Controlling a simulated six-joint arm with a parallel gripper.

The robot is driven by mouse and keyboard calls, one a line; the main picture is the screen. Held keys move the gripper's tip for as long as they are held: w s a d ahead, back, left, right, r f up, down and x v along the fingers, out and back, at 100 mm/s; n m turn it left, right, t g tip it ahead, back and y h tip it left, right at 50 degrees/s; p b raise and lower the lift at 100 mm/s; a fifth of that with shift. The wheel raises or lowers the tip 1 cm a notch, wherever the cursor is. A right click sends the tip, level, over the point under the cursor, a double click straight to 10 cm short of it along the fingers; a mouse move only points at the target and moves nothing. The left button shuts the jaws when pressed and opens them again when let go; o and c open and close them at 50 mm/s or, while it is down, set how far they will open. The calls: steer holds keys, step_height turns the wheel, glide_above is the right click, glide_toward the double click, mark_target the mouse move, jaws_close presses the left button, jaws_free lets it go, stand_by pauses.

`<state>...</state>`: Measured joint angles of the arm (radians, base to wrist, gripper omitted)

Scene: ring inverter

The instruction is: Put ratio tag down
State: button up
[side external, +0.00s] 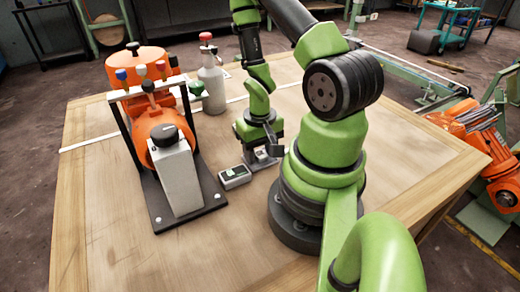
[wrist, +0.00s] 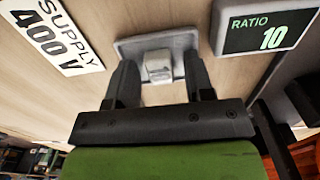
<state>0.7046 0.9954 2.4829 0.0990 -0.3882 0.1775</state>
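A display block reading "RATIO 10" (wrist: 265,32), grey with a dark face, lies at the upper right of the wrist view. In the side view, a small grey block with a dark green face (side external: 235,177) lies on the table, left of my gripper (side external: 262,153). In the wrist view my gripper (wrist: 160,82) is open, its fingers on either side of a pale knob (wrist: 158,66) on a flat grey plate (wrist: 130,47). Gaps show between knob and fingers. The plate appears to lie on the table. No writing shows on plate or knob.
A white "SUPPLY 400V" label (wrist: 50,36) is at the upper left of the wrist view. A grey bottle (side external: 211,82) stands behind. The table's right side (side external: 420,165) is clear.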

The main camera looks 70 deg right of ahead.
mark_target(259, 153)
steer(key=w+a+r+n+t, duration=0.1)
steer(key=w+a+r+t, duration=0.15)
steer(key=r, duration=0.85)
steer(key=w+a+r+n+t, duration=0.1)
steer(key=a+r, duration=0.2)
steer(key=r, duration=0.7)
steer(key=s+a+r+n+t+y, duration=0.2)
steer(key=s+a+r+n+t, duration=0.1)
steer(key=a+r, duration=0.6)
steer(key=shift+s+a+r+t, duration=0.15)
steer(key=shift+r+t, duration=0.15)
steer(key=shift+t, duration=0.05)
stand_by(0.9)
